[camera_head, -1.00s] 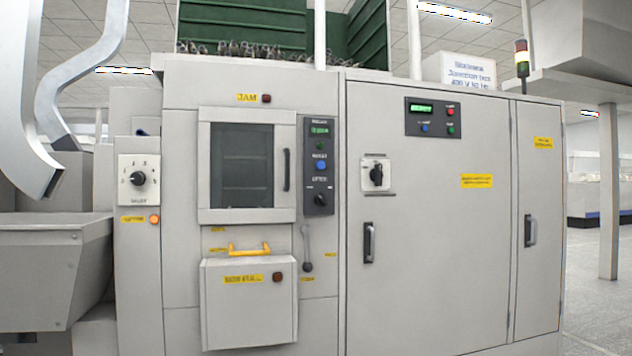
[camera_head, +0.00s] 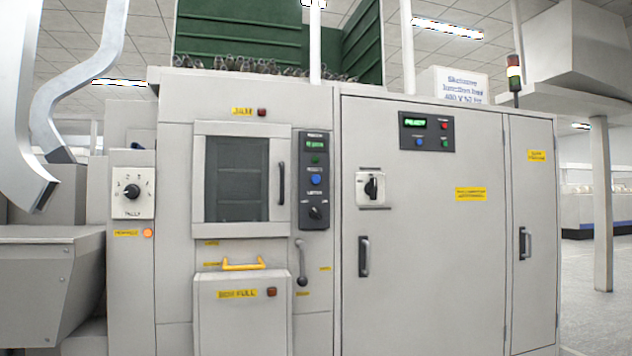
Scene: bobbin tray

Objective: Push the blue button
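A round blue button (camera_head: 316,180) sits on the dark vertical panel (camera_head: 313,222) to the right of the windowed door. A green display and a small green button are above it, and a rotary knob (camera_head: 315,212) is below it. A second, smaller blue button (camera_head: 419,142) is on the dark panel (camera_head: 405,139) high on the wide cabinet door, beside red and green buttons. Neither of my grippers shows in the view, and nothing covers either blue button.
The windowed door (camera_head: 198,180) has a dark vertical handle. A grey hopper (camera_head: 50,285) and duct (camera_head: 75,85) stand left. Open floor (camera_head: 590,310) shows at right.

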